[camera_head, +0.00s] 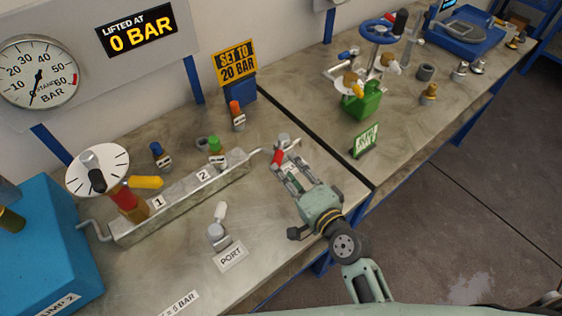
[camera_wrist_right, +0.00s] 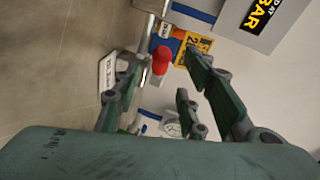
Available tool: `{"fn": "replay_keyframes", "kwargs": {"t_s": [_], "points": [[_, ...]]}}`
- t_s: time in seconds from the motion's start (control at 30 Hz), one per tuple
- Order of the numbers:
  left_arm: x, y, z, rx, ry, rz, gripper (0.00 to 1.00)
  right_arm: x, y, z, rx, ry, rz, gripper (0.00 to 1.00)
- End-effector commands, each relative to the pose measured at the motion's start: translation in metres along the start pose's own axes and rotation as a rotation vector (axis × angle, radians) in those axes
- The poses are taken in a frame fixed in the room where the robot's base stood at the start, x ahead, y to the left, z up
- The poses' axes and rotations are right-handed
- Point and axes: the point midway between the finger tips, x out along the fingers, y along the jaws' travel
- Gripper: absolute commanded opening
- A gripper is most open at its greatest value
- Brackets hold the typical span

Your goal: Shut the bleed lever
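A small valve with a red lever (camera_head: 277,156) stands at the right end of the pipework on the near bench; I take this to be the bleed lever. My right gripper (camera_head: 288,166) reaches up to it from the lower right, with its fingers close to the red handle. In the right wrist view, the red lever (camera_wrist_right: 160,58) shows beyond and between the two spread fingers of the gripper (camera_wrist_right: 158,80). I see no clear contact. My left gripper is not in view.
A metal manifold (camera_head: 185,205) marked 1 and 2 lies left of my gripper. A port fitting (camera_head: 217,235) with a pale lever stands in front of it. A green sign (camera_head: 365,140) and green container (camera_head: 362,103) stand on the right bench. The lift display (camera_head: 138,30) reads 0 BAR.

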Motion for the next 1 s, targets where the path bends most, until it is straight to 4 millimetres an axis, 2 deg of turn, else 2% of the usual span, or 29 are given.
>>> {"fn": "replay_keyframes", "kwargs": {"t_s": [0.1,0.3,0.67,0.87,1.0], "points": [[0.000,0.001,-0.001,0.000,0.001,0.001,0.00,-0.026,0.001,0.000,-0.002,-0.001,0.002,0.38],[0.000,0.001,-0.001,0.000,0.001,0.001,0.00,-0.051,0.001,0.001,-0.001,-0.001,0.001,0.38],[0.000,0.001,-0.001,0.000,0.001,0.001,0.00,-0.058,0.000,0.000,0.001,-0.001,-0.001,0.38],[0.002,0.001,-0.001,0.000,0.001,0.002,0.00,-0.063,0.006,-0.007,-0.006,0.003,0.011,0.23],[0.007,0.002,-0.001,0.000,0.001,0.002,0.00,-0.077,0.016,-0.029,-0.016,0.015,0.030,0.10]]}}
